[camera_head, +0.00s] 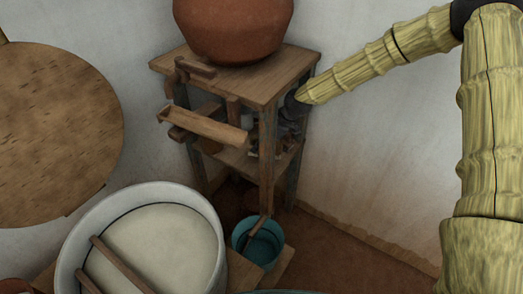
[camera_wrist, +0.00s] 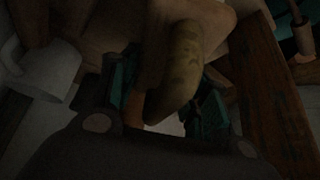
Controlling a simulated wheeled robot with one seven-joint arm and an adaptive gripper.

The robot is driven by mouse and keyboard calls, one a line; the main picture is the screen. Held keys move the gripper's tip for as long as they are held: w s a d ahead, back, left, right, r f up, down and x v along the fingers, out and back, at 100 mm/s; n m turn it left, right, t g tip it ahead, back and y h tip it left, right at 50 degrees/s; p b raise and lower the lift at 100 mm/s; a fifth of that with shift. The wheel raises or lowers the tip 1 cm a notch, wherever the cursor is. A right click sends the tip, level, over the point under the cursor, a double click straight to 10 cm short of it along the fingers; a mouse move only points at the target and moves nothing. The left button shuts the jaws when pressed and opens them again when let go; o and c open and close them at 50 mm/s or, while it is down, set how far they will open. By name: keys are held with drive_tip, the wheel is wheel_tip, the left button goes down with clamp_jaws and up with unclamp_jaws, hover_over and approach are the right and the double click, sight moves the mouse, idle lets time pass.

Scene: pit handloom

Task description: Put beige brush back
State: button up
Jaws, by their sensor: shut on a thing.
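My gripper (camera_wrist: 168,88) is shut on a yellowish-beige rounded piece, which I take to be the beige brush (camera_wrist: 182,62). The piece lies between the two teal fingers and joins a wider tan part above it. In the head view, my dark gripper (camera_head: 291,108) reaches from the right into the wooden stand (camera_head: 290,62), below its top, and is partly hidden by a leg. A long light-brown wooden piece (camera_head: 205,129) juts out at the stand's left. I cannot tell whether it is part of the held brush.
A terracotta pot (camera_head: 235,28) stands on the stand. Small items crowd its lower shelf. A white mug (camera_wrist: 45,72) is left of the fingers, and a wooden board (camera_wrist: 275,100) is close on the right. A white tub (camera_head: 75,250) and teal bucket (camera_head: 258,248) stand below.

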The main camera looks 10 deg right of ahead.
drive_tip(key=shift+f, duration=1.6)
drive_tip(key=o, duration=1.1)
drive_tip(key=shift+c, duration=0.2)
drive_tip(key=shift+r, duration=0.1)
drive_tip(key=v, duration=1.2)
drive_tip(key=shift+p, duration=0.4)
